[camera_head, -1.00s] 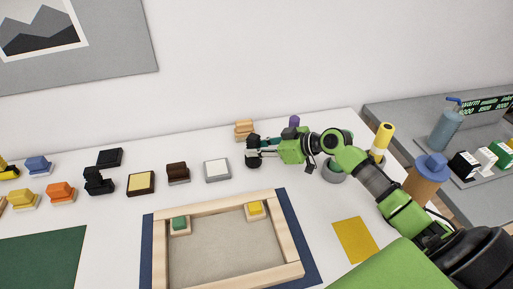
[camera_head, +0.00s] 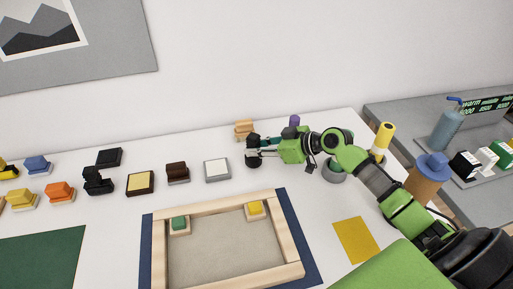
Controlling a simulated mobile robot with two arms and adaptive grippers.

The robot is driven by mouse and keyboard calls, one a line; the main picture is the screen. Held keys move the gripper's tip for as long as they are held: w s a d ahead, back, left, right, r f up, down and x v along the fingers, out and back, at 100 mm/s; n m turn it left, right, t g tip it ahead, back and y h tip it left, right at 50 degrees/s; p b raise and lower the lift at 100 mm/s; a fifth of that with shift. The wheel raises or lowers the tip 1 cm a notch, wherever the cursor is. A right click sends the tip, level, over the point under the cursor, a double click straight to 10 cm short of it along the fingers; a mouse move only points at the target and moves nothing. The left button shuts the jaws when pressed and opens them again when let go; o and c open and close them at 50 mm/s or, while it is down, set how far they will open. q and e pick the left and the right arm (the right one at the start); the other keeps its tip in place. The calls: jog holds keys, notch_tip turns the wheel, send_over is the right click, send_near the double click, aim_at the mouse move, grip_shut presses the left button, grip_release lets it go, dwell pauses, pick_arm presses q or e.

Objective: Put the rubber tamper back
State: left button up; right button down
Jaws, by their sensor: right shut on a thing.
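My right gripper (camera_head: 256,151) reaches in from the right over the back of the white table, its fingers pointing left. It is shut on a small dark thing, which I take to be the rubber tamper (camera_head: 253,162). A dark rounded part shows at the fingertips; the fingers hide much of the rest, and I cannot tell whether it touches the table. A grey round cup (camera_head: 334,171) stands below my right arm, partly hidden by it. My left gripper is not in view.
A wooden frame (camera_head: 227,208) with green and yellow blocks lies in front. A wooden block stack (camera_head: 244,130) stands just behind the gripper. A white-topped pad (camera_head: 217,170) and a brown block (camera_head: 178,173) lie to the left. A yellow cylinder (camera_head: 384,136) stands right.

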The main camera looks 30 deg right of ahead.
jog(key=shift+f+b, duration=0.55)
jog(key=shift+b, duration=0.05)
dwell(0.7)
jog(key=c, duration=1.7)
grip_release()
jog(key=shift+f, duration=0.15)
jog(key=shift+s, duration=0.1)
jog(key=p+v, duration=0.1)
jog(key=v, duration=0.7)
jog(key=shift+p, duration=0.35)
